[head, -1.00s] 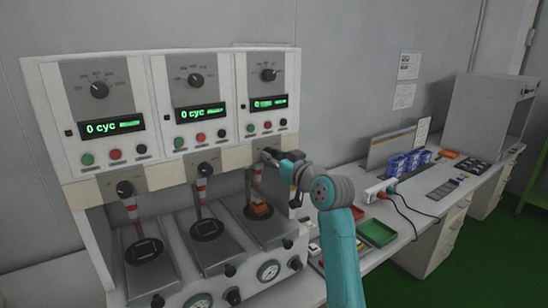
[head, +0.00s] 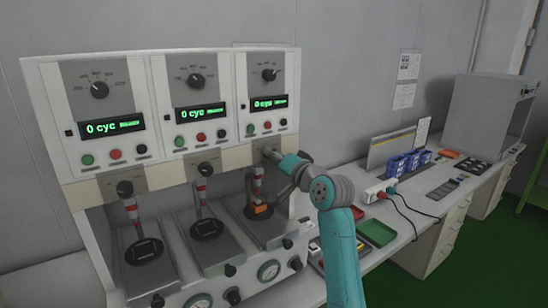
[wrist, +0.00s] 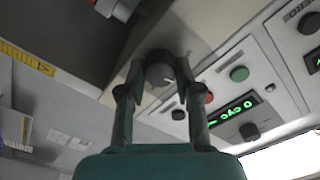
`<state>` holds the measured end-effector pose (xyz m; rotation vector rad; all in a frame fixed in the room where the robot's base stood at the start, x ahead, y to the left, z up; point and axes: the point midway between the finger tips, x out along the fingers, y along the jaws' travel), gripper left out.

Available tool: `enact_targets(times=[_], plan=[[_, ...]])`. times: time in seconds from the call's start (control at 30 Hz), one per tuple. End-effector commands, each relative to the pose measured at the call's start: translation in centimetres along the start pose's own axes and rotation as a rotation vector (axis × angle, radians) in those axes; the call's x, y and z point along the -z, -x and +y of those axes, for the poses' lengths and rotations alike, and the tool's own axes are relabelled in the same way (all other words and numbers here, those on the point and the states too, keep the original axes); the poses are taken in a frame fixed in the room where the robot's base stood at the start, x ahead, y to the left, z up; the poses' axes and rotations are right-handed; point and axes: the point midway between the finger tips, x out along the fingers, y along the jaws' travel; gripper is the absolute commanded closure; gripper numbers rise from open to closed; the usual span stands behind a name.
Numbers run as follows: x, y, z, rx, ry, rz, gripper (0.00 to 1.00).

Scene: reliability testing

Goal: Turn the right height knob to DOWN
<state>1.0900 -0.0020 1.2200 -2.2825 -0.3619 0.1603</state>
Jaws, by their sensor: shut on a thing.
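The right height knob is a dark round knob (wrist: 160,72) on the beige strip under the right-hand panel. In the wrist view it sits between the two fingers of my gripper (wrist: 158,75), which are closed on its sides. In the head view my gripper (head: 271,153) is at the right station and mostly hides this knob. The striped red-and-white plunger (head: 257,180) of that station reaches down to an orange block (head: 261,210) on the dark round plate. Any label around the knob is not readable.
The middle height knob (head: 208,169) and left height knob (head: 125,188) are on the same strip. Panels with green displays (head: 269,103) stand above. To the right, a bench holds a green tray (head: 376,233), blue boxes (head: 408,162) and cables.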

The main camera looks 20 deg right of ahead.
Motion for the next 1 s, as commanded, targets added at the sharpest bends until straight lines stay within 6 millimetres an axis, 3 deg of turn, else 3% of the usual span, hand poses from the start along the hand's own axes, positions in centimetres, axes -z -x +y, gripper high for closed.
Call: enact_targets(times=[1.0], plan=[[-0.02, 0.00, 0.09, -0.002, -0.953, 0.000, 1.00]])
